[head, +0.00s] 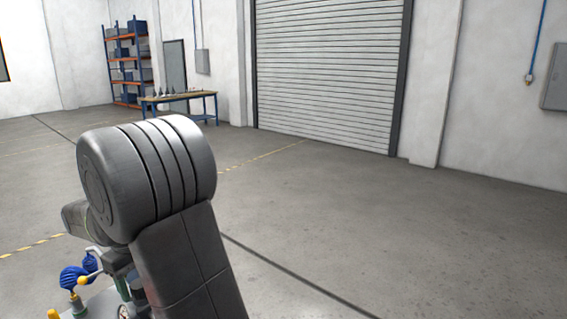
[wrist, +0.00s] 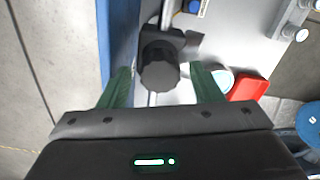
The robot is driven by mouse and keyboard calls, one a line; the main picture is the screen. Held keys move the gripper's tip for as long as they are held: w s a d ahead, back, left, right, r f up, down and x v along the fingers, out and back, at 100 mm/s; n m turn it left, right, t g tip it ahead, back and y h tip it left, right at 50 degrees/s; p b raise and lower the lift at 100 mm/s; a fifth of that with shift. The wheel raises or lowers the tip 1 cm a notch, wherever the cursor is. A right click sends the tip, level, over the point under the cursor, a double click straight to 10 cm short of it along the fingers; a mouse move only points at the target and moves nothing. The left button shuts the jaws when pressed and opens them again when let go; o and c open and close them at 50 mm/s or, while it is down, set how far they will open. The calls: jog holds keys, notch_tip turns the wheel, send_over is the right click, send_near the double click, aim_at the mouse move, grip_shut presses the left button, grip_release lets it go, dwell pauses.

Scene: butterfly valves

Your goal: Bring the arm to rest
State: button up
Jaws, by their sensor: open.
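My gripper (wrist: 160,78) shows in the wrist view with its two green fingers spread apart. Nothing is held between them. A black knob (wrist: 159,72) on a thin metal rod lies beyond, in line with the gap between the fingers. I cannot tell how far it is from the fingertips. In the head view my grey arm is folded up large at the lower left.
Blue fittings (head: 73,278) and a yellow-ended handle (head: 88,281) stand close beside my arm. The wrist view shows a red tray (wrist: 248,87) and a blue round part (wrist: 311,122). A workbench (head: 180,97) and shelf rack (head: 126,65) are far back. The floor (head: 400,230) at right is clear.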

notch_tip(320, 180, up, 14)
jog(key=b, duration=0.1)
notch_tip(320, 180, down, 14)
jog(key=shift+f+p, duration=0.15)
jog(key=shift+p, duration=0.45)
jog(key=shift+f+n, duration=0.1)
jog(key=shift+n, duration=0.3)
jog(key=n, duration=0.3)
jog(key=shift+n+b, duration=0.4)
jog(key=n+b, duration=0.1)
jog(key=n, duration=0.3)
jog(key=shift+n, duration=0.3)
notch_tip(320, 180, up, 12)
